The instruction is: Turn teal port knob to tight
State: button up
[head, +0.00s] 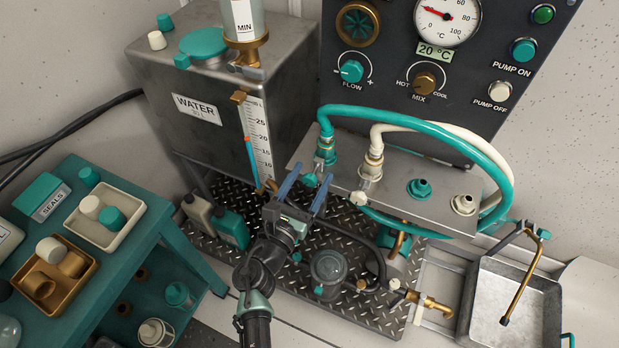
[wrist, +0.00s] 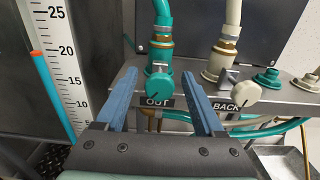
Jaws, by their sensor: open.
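The teal port knob (wrist: 160,87) is a round knob at the front of the steel port block, above the OUT label and below the teal hose fitting. In the head view the knob (head: 310,180) shows between my fingertips. My gripper (wrist: 158,74) is open, with one blue finger on each side of the knob in the wrist picture. The gripper (head: 314,170) reaches toward the block from the front in the head view. I see no finger touching the knob. Whether the tips are level with it in depth, I cannot tell.
A cream knob (wrist: 245,92) by the BACK label sits to the right. The steel port block (head: 390,195) carries teal and cream hoses. The water tank (head: 215,110) with its level gauge (wrist: 72,60) stands close on the left. A control panel (head: 440,70) rises behind.

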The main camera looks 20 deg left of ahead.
jog(key=shift+c, duration=0.2)
grip_shut()
dwell(0.3)
jog(key=m+b, duration=0.4)
jog(key=m, duration=0.1)
jog(key=shift+d+f+m, duration=0.1)
jog(key=shift+f+m, duration=0.1)
jog(key=shift+m, duration=0.1)
jog(key=m+b, duration=0.2)
jog(key=m, duration=0.2)
jog(key=shift+b, duration=0.4)
jog(key=shift+s+r+m, duration=0.1)
jog(key=shift+m, duration=0.5)
